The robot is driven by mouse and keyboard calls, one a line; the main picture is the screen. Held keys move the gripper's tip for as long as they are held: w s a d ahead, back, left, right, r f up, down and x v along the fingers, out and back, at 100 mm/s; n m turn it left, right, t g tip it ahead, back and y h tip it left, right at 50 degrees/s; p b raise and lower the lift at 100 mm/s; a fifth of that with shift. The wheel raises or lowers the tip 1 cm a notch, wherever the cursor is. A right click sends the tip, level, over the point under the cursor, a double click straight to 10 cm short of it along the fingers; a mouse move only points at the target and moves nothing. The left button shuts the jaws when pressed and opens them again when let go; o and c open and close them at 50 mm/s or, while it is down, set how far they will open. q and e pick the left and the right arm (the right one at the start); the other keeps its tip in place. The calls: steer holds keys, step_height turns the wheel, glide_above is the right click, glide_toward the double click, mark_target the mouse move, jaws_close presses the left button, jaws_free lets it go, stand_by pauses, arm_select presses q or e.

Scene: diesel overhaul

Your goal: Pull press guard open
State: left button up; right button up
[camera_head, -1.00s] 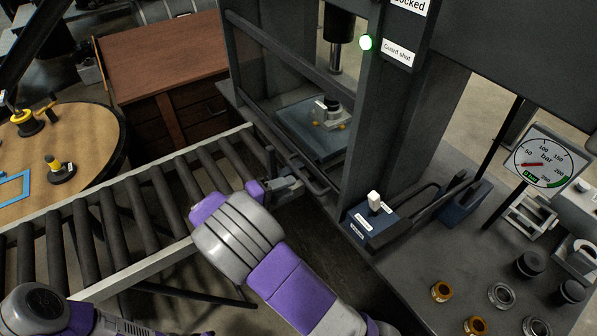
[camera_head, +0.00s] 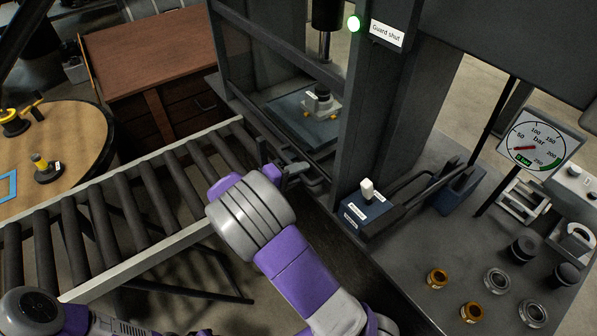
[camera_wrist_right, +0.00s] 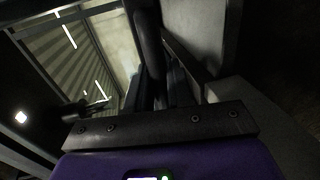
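The press guard (camera_head: 274,52) is a dark framed panel on the front of the press, down in front of the press bed. My right gripper (camera_head: 298,170) is at the guard's lower edge, by the dark handle bar (camera_head: 318,181). In the right wrist view a dark rounded bar (camera_wrist_right: 149,45) stands just ahead of the gripper. The fingers are too dark to tell whether they are open or closed on it. My left gripper is out of view.
A roller conveyor (camera_head: 120,203) runs up to the press from the left. A blue hand pump (camera_head: 366,212) with a white knob stands to the right of my right gripper. A workpiece (camera_head: 318,101) sits inside the press.

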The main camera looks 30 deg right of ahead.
jaws_close()
step_height(320, 180, up, 27)
steer(key=p, duration=1.8)
steer(key=shift+r+p, duration=0.1)
steer(key=shift+p, duration=0.25)
steer(key=o, duration=0.5)
jaws_free()
glide_toward(315, 83)
steer(key=shift+v, duration=1.15)
